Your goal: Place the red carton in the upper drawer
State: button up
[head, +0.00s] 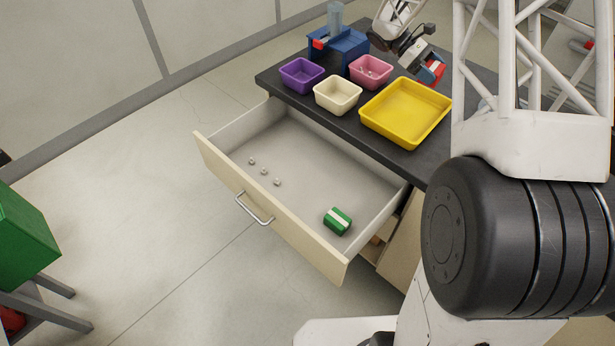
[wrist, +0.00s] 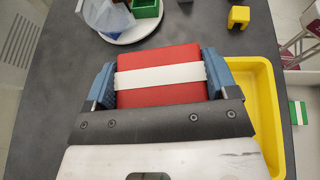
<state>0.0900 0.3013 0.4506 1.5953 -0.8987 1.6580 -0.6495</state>
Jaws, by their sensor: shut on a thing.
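The red carton (wrist: 160,92) with a white band is between the blue fingers of my gripper (wrist: 160,80) in the wrist view. My gripper (head: 430,70) is shut on it. In the head view the red carton (head: 434,72) shows small above the far part of the dark worktop, behind the yellow tray, partly hidden by the gripper. The upper drawer (head: 300,160) is pulled wide open in front of the worktop. It holds a green carton (head: 337,221) with a white band near its right end and three small pale pieces to the left.
The drawer's middle is clear.

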jog(key=s+a+f+m+g+y, duration=0.1)
jog(key=s+a+m+g+y, duration=0.1)
jog(key=s+a+m+y, duration=0.5)
jog(key=s+a+f+m+g+y, duration=0.1)
jog(key=s+a+m+y, duration=0.3)
jog(key=a+m+y, duration=0.65)
jog(key=s+a+r+m+t+y, duration=0.3)
jog(key=a+r+m+t, duration=0.2)
jog(key=a+m+t, duration=0.4)
jog(key=s+a+r+m+t+y, duration=0.3)
jog(key=s+a+r+m+t, duration=0.25)
jog(key=a, duration=0.65)
jog(key=t, duration=0.2)
send_over(304, 198)
notch_tip(304, 198, down, 34)
jog(key=shift+m, duration=0.4)
jog(key=shift+a, duration=0.1)
jog(key=shift+f, duration=2.9)
jog(key=shift+f, duration=2.05)
